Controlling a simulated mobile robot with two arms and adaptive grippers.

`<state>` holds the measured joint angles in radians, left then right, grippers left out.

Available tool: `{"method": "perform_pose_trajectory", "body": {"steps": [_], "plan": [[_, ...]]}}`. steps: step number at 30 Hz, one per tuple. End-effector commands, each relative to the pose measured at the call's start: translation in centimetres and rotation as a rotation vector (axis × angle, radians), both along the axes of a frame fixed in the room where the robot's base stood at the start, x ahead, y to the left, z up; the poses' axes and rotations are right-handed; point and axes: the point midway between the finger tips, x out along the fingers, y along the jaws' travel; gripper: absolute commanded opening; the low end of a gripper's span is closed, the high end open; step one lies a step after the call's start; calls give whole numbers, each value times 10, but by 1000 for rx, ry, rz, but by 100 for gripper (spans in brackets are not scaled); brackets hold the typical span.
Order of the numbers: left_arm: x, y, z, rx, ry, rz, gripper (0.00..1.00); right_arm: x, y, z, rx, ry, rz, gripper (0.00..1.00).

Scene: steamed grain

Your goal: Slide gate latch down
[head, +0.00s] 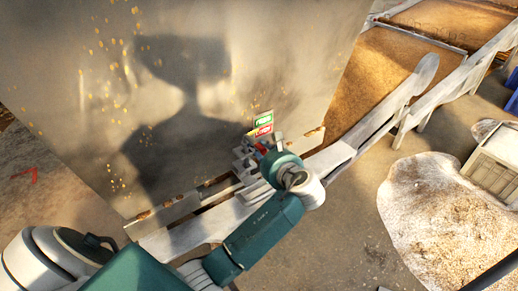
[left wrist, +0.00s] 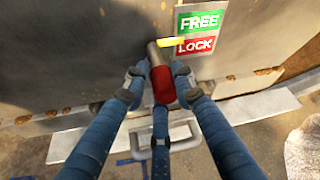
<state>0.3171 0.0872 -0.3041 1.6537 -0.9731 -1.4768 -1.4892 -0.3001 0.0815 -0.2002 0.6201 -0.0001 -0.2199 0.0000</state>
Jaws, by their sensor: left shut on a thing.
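The gate latch (left wrist: 163,85) has a red grip, a metal stem and a yellow pointer on the large metal gate panel. The pointer is level with the upper part of the red LOCK label (left wrist: 194,46), below the green FREE label (left wrist: 200,21). In the head view the labels (head: 264,121) are small and the latch is mostly hidden by my gripper. My left gripper (left wrist: 160,90) is shut on the red grip, its blue fingers around it; it also shows in the head view (head: 264,150). My right gripper is not in view.
The metal panel (head: 90,100) fills the upper left, with grains stuck to it and a rail (head: 190,233) along its lower edge. A grain bed (head: 385,75) lies beyond it. A grain pile (head: 440,210) and a crate (head: 495,160) stand at right. Floor between is clear.

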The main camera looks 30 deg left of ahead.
Motion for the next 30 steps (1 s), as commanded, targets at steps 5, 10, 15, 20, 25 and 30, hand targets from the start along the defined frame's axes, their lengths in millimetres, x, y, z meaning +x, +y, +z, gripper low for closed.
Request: {"method": "perform_pose_trajectory", "body": {"steps": [5, 10, 15, 20, 25, 30], "plan": [[-2, 0, -7, -4, 5, 4, 0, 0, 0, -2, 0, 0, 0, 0], [-2, 1, -10, -3, 6, 5, 0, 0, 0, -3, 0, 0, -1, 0], [-2, 1, -14, -4, 5, 6, 0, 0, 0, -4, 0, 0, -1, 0], [-2, 2, -17, -3, 5, 7, 0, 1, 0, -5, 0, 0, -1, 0], [-2, 2, -20, -2, 4, 7, 0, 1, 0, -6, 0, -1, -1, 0], [-2, 2, -23, -2, 4, 7, 0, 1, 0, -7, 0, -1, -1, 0]]}}
